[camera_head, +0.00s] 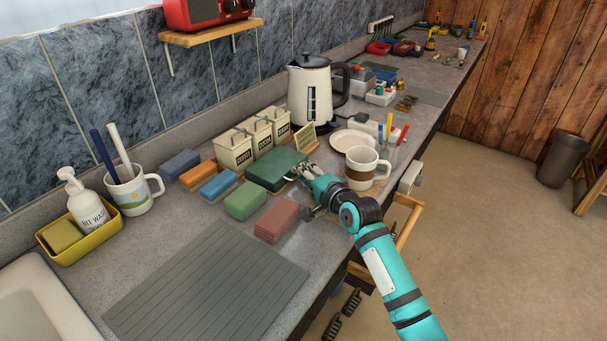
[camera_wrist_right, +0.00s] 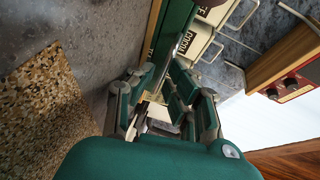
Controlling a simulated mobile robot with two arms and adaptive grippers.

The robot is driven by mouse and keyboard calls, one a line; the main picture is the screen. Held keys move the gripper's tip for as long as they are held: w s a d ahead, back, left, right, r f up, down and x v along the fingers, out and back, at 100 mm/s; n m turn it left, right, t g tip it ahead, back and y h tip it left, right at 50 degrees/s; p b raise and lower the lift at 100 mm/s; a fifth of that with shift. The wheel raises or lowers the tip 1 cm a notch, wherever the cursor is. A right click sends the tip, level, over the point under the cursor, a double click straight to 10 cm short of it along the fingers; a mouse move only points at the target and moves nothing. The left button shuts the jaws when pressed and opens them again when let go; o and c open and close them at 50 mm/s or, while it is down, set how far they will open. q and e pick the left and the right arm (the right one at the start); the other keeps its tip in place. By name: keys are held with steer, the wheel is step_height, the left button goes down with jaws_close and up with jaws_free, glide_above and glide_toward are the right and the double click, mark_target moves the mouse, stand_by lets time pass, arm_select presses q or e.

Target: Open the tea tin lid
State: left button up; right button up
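A dark green box, which looks like the tea tin (camera_head: 273,167), sits on the counter in front of the cream canisters. Its flat green top looks closed. In the right wrist view a green panel (camera_wrist_right: 171,32) with a bright metal edge lies just beyond the fingers. My right gripper (camera_head: 309,175) is at the tin's right end, close to its edge. In the right wrist view my right gripper (camera_wrist_right: 155,92) has its fingers apart, with the tin's end near the gap. Contact cannot be told. My left gripper is not in view.
Cream canisters (camera_head: 235,151) and a kettle (camera_head: 309,90) stand behind the tin. A green block (camera_head: 244,201) and a red stack (camera_head: 277,219) lie in front. The grey ribbed mat (camera_head: 205,285) is bare.

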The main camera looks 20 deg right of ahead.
steer(key=shift+c, duration=1.4)
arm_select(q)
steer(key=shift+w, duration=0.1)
arm_select(e)
jaws_close()
